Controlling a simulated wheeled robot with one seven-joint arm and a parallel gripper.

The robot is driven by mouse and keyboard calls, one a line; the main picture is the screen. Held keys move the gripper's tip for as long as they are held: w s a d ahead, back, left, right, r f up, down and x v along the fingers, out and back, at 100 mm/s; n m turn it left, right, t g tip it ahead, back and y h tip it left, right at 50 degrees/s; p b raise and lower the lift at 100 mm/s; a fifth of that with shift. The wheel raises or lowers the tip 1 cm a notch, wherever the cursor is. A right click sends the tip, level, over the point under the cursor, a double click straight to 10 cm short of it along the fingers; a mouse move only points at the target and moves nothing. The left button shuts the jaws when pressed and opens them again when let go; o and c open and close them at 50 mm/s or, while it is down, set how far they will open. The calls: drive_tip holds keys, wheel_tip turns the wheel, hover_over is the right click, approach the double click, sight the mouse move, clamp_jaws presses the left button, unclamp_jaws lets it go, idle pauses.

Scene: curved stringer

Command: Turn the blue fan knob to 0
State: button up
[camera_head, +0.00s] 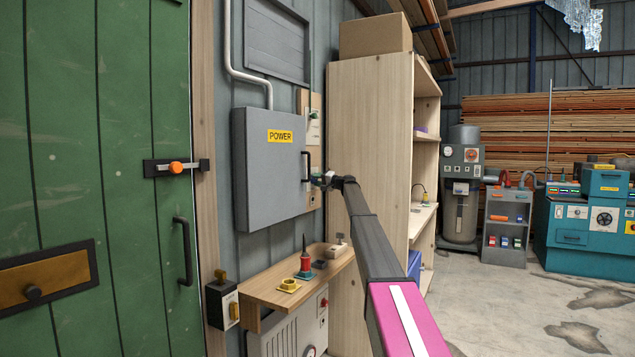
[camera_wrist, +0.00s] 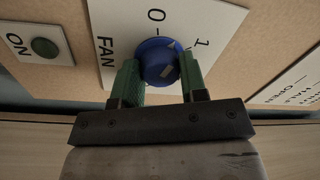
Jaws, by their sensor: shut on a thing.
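The blue fan knob (camera_wrist: 157,54) sits on a white plate (camera_wrist: 112,18) marked FAN, 0 and 1 in the wrist view. The 0 is above the knob and the 1 is to its upper right. Pale marks show on the knob's right side and lower face; I cannot tell its exact setting. My gripper (camera_wrist: 160,64) has its green fingers on the left and right of the knob, shut on it. In the head view my gripper (camera_head: 318,181) is at the wooden panel beside the grey POWER box; the knob is hidden there.
A green ON button (camera_wrist: 44,47) is left of the fan plate, and another labelled plate (camera_wrist: 293,82) is at the right. The grey POWER box (camera_head: 268,175) stands close left of my gripper. A wooden shelf unit (camera_head: 365,120) is close right. A small ledge (camera_head: 270,290) with items is below.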

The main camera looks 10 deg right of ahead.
drive_tip(key=n, duration=0.7)
drive_tip(key=shift+g, duration=0.4)
drive_tip(key=o, duration=0.9)
drive_tip(key=shift+d, duration=0.1)
drive_tip(key=v, duration=1)
drive_tip(key=shift+s+d+f, duration=0.1)
drive_tip(key=shift+s+d, duration=0.15)
